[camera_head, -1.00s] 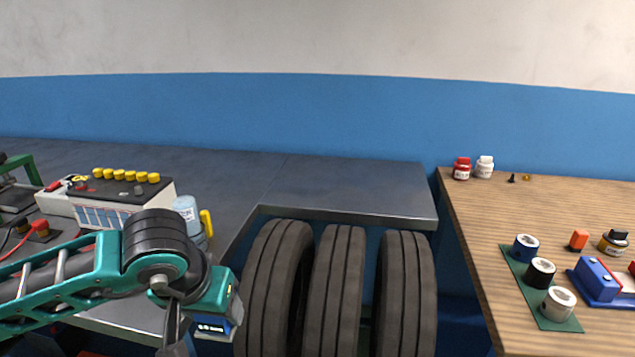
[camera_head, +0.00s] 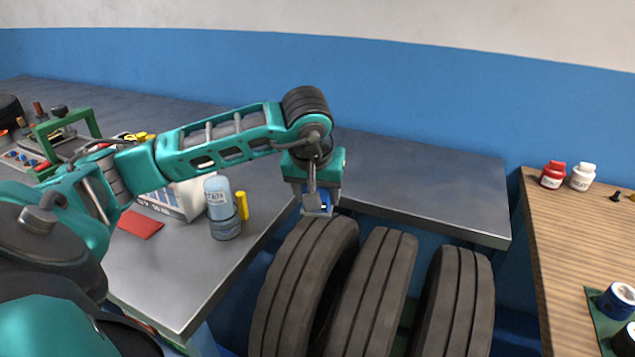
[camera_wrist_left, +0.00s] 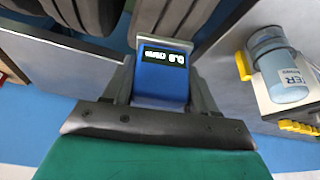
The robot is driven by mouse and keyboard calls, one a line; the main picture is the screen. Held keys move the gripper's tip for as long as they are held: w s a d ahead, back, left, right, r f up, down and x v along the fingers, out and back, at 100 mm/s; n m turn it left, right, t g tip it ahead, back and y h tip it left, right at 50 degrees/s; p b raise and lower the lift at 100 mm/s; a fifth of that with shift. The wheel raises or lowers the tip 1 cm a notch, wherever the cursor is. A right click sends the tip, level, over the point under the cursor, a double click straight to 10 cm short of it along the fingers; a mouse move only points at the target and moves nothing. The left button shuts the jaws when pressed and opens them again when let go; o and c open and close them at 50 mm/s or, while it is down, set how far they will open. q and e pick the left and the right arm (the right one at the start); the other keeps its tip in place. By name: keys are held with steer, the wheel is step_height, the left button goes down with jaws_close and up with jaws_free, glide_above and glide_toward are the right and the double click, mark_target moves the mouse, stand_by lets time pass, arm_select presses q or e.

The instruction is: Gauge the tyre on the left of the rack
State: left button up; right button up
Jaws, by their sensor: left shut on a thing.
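Three black tyres stand side by side on the rack. The left tyre (camera_head: 305,290) is nearest the grey bench, with the middle tyre (camera_head: 375,295) and the right tyre (camera_head: 455,300) beside it. My left gripper (camera_head: 317,205) is above the upper end of the left tyre. It is shut on a blue gauge (camera_head: 324,202) with a small display. Whether the gauge touches the tyre is unclear. My right gripper is not in view.
The grey metal bench (camera_head: 430,190) runs behind and left of the tyres. A bottle of water (camera_head: 219,205), a yellow item (camera_head: 242,205) and a red card (camera_head: 140,223) are on it. A wooden table (camera_head: 560,240) at right holds red and white jars.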

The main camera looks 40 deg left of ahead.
arm_select(q)
steer(key=shift+s+a+r, duration=0.1)
steer(key=shift+a+r, duration=0.05)
steer(key=shift+a, duration=0.4)
steer(key=shift+f+b, duration=2.15)
steer(key=shift+f, duration=0.8)
steer(key=shift+f+b, duration=0.65)
steer(key=shift+f, duration=0.1)
steer(key=shift+r+p, duration=2.6)
steer(key=shift+r, duration=1.05)
